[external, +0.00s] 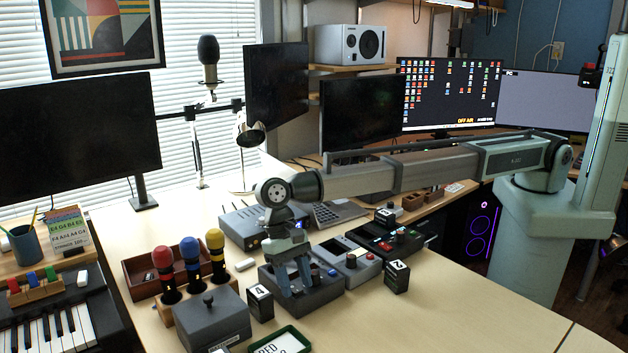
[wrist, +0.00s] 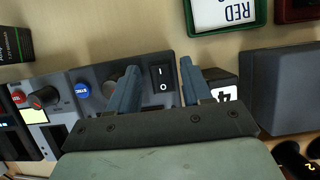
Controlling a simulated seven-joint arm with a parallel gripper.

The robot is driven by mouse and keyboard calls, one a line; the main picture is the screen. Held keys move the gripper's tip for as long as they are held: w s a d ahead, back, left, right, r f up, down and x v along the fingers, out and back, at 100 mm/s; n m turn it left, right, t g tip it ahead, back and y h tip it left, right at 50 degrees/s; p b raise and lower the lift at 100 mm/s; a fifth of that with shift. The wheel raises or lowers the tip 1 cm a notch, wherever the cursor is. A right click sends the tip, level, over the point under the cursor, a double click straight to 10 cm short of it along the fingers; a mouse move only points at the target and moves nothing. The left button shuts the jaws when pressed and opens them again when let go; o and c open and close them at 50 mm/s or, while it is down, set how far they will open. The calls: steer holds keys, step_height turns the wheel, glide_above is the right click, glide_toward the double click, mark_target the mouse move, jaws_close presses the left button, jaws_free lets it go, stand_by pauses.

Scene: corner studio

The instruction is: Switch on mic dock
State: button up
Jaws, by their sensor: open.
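A dark grey device box (external: 322,294) stands on the desk under my gripper (external: 296,288). I cannot read a label naming it the mic dock. In the wrist view, its sloped panel carries a black rocker switch (wrist: 162,78) marked I and O and a blue button (wrist: 83,90). My gripper (wrist: 158,66) is open and empty, pointing down, with one finger on each side of the rocker. I cannot tell whether the fingers touch the panel or which way the rocker is pressed. Red, blue and yellow microphones (external: 190,256) stand in a holder to the left.
A grey box with a knob (external: 211,322) stands at front left. Black number blocks, marked 4 (external: 260,304) and 2 (external: 397,277), flank the device. A grey console (external: 352,262) is close on the right. A green-framed RED sign (external: 280,342) lies in front. The desk's front right is clear.

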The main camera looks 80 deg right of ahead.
jaws_close()
stand_by(0.4)
steer(key=shift+s+a+t+h, duration=0.2)
steer(key=shift+s+t+h, duration=0.05)
steer(key=shift+t+h, duration=0.25)
steer(key=shift+a+t+h, duration=0.1)
steer(key=shift+t+h, duration=0.4)
jaws_free()
